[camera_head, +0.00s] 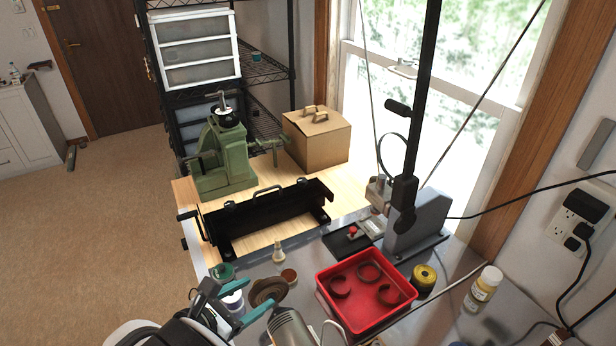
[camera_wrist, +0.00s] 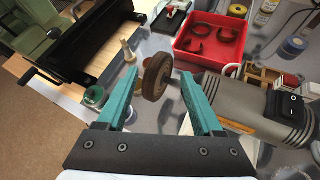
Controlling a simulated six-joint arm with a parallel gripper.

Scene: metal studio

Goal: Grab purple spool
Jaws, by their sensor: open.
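A small blue-purple spool (camera_wrist: 293,46) lies at the right of the wrist view, beyond the grey motor-like tool. It is the only thing that looks close to a purple spool, and I cannot make it out in the head view. My gripper (camera_wrist: 158,76) has teal fingers spread apart with nothing clamped. It is well to the left of that spool. A brown ribbed roll (camera_wrist: 157,78) shows between the fingertips in the wrist view, with no clear contact. In the head view my gripper (camera_head: 247,288) is low at the metal table's front, by the brown roll (camera_head: 268,291).
A red tray (camera_head: 336,311) holds several dark red rings. A yellow spool (camera_head: 424,279) and a yellowish bottle (camera_head: 483,289) stand right of it. A grey cylindrical tool (camera_head: 291,330) is close at my gripper's right. A black box frame (camera_head: 262,216) lies behind.

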